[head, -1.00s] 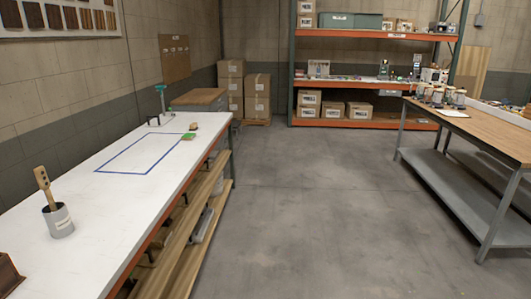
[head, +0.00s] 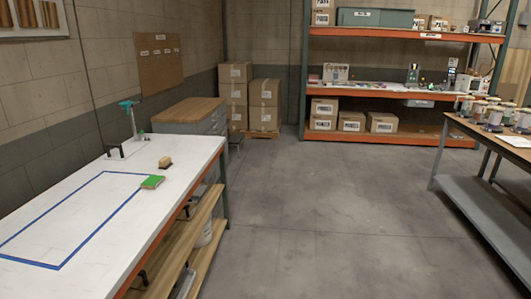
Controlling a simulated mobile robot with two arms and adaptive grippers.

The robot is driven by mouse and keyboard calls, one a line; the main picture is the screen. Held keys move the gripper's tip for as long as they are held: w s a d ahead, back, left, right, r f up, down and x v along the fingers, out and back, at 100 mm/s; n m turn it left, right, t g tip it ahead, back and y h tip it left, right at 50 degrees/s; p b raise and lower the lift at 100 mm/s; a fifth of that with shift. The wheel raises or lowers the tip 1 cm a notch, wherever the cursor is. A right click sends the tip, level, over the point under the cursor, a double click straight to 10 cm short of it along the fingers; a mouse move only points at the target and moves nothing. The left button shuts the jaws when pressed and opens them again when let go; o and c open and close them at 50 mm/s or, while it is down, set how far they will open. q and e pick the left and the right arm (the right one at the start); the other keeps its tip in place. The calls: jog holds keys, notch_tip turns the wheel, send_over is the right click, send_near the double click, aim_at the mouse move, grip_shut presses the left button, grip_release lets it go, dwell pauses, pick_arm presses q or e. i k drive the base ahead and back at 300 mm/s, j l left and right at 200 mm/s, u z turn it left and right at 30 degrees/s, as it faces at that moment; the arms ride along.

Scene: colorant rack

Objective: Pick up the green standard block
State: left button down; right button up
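A small flat green block (head: 152,182) lies on the white workbench (head: 60,181) at the left, at the right side of the blue tape outline (head: 103,222). Its top is green and its side edge is paler. Neither of my grippers is in view.
A small tan and dark block (head: 165,162) and a teal-topped stand (head: 131,119) are behind the green block. Open concrete floor (head: 320,215) lies right of the bench. A wooden-topped table (head: 490,132) with jars stands at right; an orange shelf (head: 395,93) is behind.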

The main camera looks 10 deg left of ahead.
aim_at(154, 181)
jog(key=i+u, duration=0.25)
jog(key=i, duration=0.3)
jog(key=i+l+u, duration=0.2)
jog(key=i, duration=0.35)
jog(key=i+l+u, duration=0.25)
jog(key=i, duration=0.25)
